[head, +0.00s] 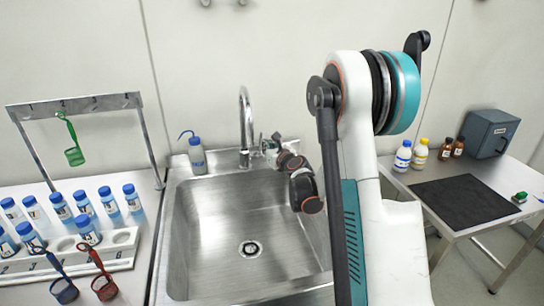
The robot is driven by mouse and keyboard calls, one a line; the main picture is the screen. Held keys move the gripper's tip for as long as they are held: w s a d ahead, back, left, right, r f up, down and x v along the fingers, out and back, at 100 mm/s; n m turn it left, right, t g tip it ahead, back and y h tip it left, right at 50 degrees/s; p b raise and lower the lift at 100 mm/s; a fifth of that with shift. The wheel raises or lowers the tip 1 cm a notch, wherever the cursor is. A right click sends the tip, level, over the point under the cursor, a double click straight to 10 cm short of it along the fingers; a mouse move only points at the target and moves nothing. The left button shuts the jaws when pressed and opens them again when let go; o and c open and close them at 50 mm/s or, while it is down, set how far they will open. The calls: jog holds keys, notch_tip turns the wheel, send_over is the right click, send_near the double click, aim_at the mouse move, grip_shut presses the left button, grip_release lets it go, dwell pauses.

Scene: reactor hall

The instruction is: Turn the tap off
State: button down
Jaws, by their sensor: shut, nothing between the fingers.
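The tap (245,120) is a chrome gooseneck that stands at the back of the steel sink (205,215). My gripper (268,145) is just right of the tap's base, small in view and partly hidden by my own dark wrist. It looks shut and empty. The tap's lever is hard to make out beside the gripper, and I cannot tell whether they touch. I see no clear stream of water in the basin, where the drain (249,248) is visible.
A blue-capped wash bottle (197,155) stands left of the tap. A white rack (95,248) with several blue-capped vials is at left, under a metal frame (75,104). At right, a table holds bottles (403,157), a black mat (464,199) and a grey box (487,133).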

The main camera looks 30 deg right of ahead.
jog(key=shift+w+r, duration=0.15)
jog(key=shift+w, duration=0.5)
jog(key=shift+w+d+r, duration=0.15)
jog(key=shift+w+r, duration=0.1)
jog(key=shift+w, duration=0.25)
jog(key=shift+w+d+r, duration=0.15)
jog(key=shift+w+r, duration=0.05)
jog(key=shift+w, duration=0.25)
